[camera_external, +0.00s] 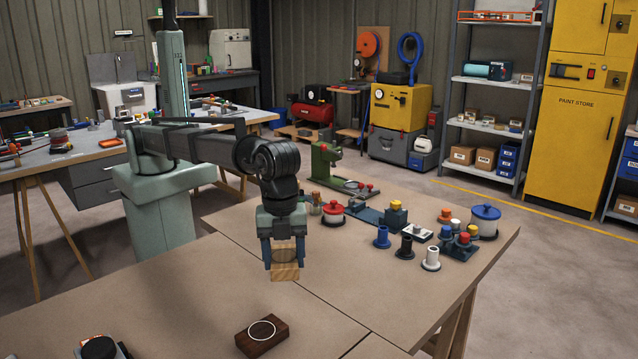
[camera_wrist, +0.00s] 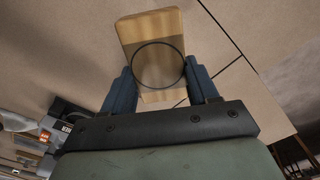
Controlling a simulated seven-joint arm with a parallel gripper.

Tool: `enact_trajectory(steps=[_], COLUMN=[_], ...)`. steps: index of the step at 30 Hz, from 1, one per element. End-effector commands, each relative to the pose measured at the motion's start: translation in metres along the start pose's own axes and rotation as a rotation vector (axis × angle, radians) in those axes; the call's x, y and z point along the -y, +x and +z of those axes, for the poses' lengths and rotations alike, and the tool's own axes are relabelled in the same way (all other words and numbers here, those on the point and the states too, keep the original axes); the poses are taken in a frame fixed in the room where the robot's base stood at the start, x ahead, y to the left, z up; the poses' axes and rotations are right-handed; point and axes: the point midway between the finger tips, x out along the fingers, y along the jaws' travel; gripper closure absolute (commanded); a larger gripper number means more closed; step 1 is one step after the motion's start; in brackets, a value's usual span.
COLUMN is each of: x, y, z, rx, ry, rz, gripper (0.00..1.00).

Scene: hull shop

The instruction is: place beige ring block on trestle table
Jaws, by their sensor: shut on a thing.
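The beige ring block (camera_external: 286,272) is a light wooden block, and a dark ring mark shows on its face in the wrist view (camera_wrist: 150,32). My gripper (camera_external: 285,258) is shut on it, with one blue-grey finger on each side; the fingers (camera_wrist: 160,85) also show in the wrist view. The block hangs below the fingers over the trestle table (camera_external: 215,300), a wide tan top. I cannot tell how large the gap under the block is. Part of the block is hidden by the fingers.
A dark brown block (camera_external: 262,335) with a white ring lies on the table in front. Several pegs, a red-lidded pot (camera_external: 333,212) and a blue-lidded pot (camera_external: 485,219) stand at the back right. A black round item (camera_external: 99,347) is at front left. The table's middle is clear.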

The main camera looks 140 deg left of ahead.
Motion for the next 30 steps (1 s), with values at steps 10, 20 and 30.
enact_trajectory(steps=[10, 20, 30], x=[-0.091, -0.107, -0.107], y=[0.003, 0.007, 0.021], z=[0.04, 0.069, 0.07], rx=[0.003, 0.014, 0.022], ry=[0.075, 0.085, 0.096], rz=[0.004, 0.011, 0.016], gripper=[0.74, 0.74, 0.74])
